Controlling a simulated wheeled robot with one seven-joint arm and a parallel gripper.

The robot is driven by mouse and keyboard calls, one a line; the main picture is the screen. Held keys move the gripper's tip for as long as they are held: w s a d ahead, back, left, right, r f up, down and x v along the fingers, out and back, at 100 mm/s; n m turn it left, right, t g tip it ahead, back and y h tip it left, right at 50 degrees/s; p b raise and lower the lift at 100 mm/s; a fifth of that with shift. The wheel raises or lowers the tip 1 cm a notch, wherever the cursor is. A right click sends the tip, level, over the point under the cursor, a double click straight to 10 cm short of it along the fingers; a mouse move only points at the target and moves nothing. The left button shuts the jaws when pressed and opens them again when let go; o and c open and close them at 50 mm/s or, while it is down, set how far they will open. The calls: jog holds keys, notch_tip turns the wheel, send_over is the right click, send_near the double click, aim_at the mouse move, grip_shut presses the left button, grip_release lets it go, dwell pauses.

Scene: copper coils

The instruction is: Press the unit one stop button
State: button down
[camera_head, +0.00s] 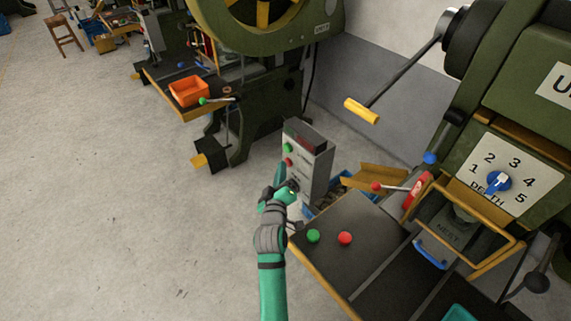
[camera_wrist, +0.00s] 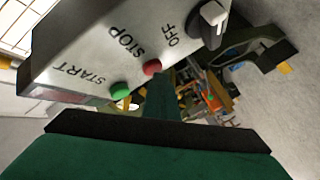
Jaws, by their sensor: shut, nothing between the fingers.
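A grey control box (camera_head: 316,168) stands on the floor between two green presses. Its face has a green button (camera_head: 287,147), a red button (camera_head: 288,161) and a dark switch below, partly behind my gripper (camera_head: 281,178). In the wrist view the box face (camera_wrist: 85,40) reads START by the green button (camera_wrist: 120,91), STOP by the red button (camera_wrist: 152,67) and OFF by a rotary switch (camera_wrist: 212,22). My gripper (camera_wrist: 162,80) is shut and empty. Its tip appears close beside the red stop button; I cannot tell whether they touch.
The right press (camera_head: 510,90) bears a label cut off after "U" and a blue depth knob (camera_head: 498,181). Its table (camera_head: 350,215) carries green and red buttons. The left press (camera_head: 265,30) has an orange bin (camera_head: 189,91). Open floor (camera_head: 100,200) lies to the left.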

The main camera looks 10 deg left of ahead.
jog(key=shift+s, duration=0.1)
jog(key=shift+s+a, duration=0.5)
jog(key=shift+s, duration=0.1)
jog(key=shift+s+a, duration=0.8)
jog(key=shift+s, duration=0.2)
jog(key=shift+s+a, duration=0.75)
jog(key=shift+s, duration=0.25)
